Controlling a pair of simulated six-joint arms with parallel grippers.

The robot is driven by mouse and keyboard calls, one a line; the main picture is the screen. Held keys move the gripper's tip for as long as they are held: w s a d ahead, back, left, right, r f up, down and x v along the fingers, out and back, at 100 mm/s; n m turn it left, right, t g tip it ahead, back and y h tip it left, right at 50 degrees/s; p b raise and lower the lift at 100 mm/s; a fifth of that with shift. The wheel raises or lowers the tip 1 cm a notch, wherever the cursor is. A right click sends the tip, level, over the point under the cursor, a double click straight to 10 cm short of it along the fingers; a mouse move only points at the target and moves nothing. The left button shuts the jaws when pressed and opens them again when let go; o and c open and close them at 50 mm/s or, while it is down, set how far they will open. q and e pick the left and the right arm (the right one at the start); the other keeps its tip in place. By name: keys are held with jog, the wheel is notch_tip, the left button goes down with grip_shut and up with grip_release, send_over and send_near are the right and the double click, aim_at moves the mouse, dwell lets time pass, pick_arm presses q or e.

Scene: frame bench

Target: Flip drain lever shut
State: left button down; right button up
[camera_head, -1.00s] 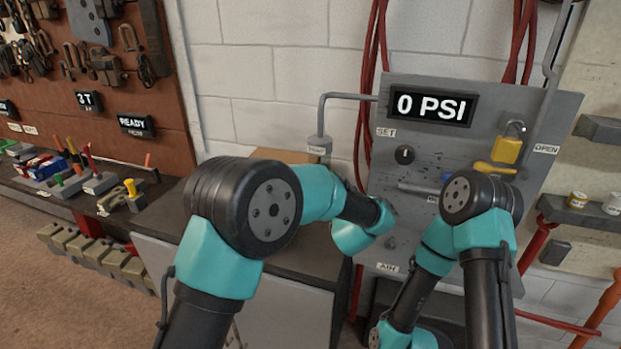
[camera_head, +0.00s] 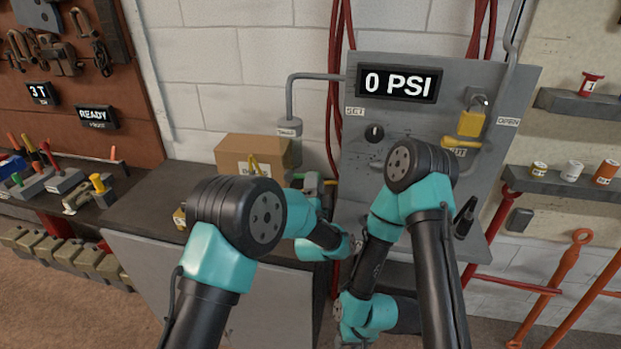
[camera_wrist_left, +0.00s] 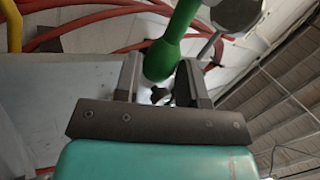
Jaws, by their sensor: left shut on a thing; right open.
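In the left wrist view, a green handle (camera_wrist_left: 168,50) runs between the two fingers of my left gripper (camera_wrist_left: 158,88), which is shut on it. Whether this handle is the drain lever cannot be read from a label. In the head view, my left gripper (camera_head: 355,243) is at the lower left of the grey panel (camera_head: 365,190), and the handle is hidden there. My right arm crosses the panel and bends down; its wrist end (camera_head: 352,312) is low in the picture, and the open fingers are hard to make out.
A cardboard box (camera_head: 235,152) stands on the dark bench (camera_head: 150,210) to the left. Red hoses hang behind the panel.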

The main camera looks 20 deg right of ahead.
pick_arm(q)
jog(key=shift+f+m+g+h, duration=0.3)
jog(key=shift+f+m+h, duration=0.45)
jog(key=shift+m, duration=0.45)
jog(key=c, duration=0.7)
grip_release()
jog(key=shift+r, duration=0.1)
jog(key=shift+c, duration=0.2)
jog(key=shift+r, duration=0.1)
jog(key=s+a+r, duration=0.2)
jog(key=s, duration=0.5)
jog(key=s+a+r, duration=0.3)
jog(key=s, duration=0.5)
